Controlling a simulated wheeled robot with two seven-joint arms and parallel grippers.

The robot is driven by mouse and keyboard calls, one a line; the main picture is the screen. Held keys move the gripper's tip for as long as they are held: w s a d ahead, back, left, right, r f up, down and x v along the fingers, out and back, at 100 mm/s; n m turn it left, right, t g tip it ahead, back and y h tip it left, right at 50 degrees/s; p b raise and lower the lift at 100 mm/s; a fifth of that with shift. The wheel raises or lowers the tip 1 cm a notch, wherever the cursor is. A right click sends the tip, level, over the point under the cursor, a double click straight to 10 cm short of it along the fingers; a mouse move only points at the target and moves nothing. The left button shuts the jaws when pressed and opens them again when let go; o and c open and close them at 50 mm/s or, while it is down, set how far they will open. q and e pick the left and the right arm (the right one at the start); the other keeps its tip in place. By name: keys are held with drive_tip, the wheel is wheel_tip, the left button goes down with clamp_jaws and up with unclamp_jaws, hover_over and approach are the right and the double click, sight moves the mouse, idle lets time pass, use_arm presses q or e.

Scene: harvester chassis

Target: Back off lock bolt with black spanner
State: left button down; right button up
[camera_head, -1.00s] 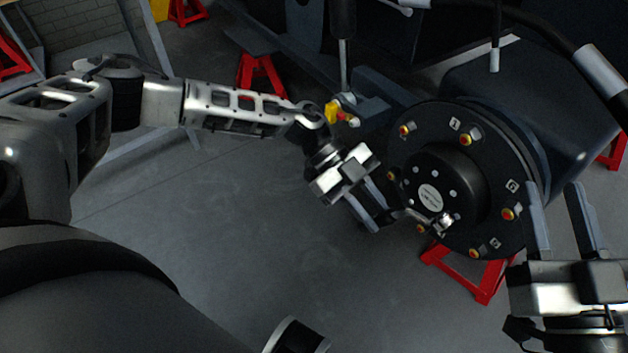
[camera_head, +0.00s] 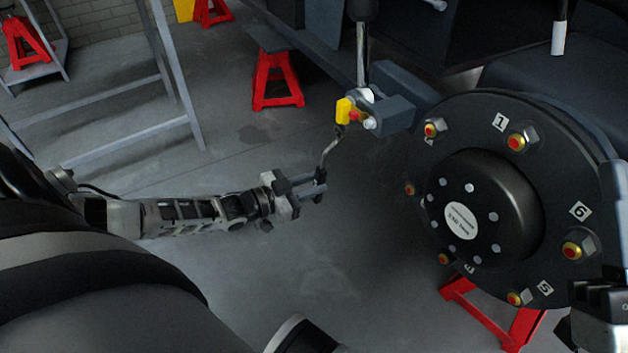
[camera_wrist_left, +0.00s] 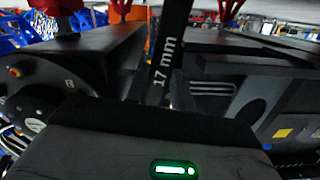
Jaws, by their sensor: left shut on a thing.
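My left gripper (camera_head: 310,190) is shut on the spanner (camera_head: 329,154), a thin bent bar in the head view. The spanner points up toward a yellow piece (camera_head: 343,111) on a grey bracket (camera_head: 395,117). I cannot tell whether its upper end touches anything there. In the left wrist view the spanner (camera_wrist_left: 167,60) is black and marked "17 mm". A small silver bolt-like end (camera_head: 369,123) sits on the bracket; I cannot tell if it is the lock bolt. My right gripper (camera_head: 612,180) is cut off at the right edge.
A black hub (camera_head: 480,130) with numbered studs and gold-and-red nuts fills the right side. A red stand (camera_head: 495,315) is under it, another red stand (camera_head: 275,80) behind. A rod (camera_head: 362,55) comes down to the bracket. The floor in the middle is clear.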

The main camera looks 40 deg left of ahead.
use_arm(q)
drive_tip(key=shift+s+a+f, duration=0.1)
drive_tip(key=shift+s+f, duration=0.15)
drive_tip(key=shift+f, duration=0.05)
drive_tip(key=shift+w, duration=0.35)
drive_tip(key=x, duration=0.4)
drive_tip(key=shift+r, duration=0.25)
use_arm(e)
drive_tip(key=shift+s+a+r+n+y, duration=0.1)
drive_tip(key=shift+s+r+n+y, duration=0.3)
drive_tip(key=shift+n+y, duration=0.3)
use_arm(q)
drive_tip(key=shift+d, duration=0.25)
use_arm(e)
drive_tip(key=shift+w+r, duration=0.1)
drive_tip(key=shift+r, duration=0.05)
use_arm(q)
drive_tip(key=shift+w, duration=0.15)
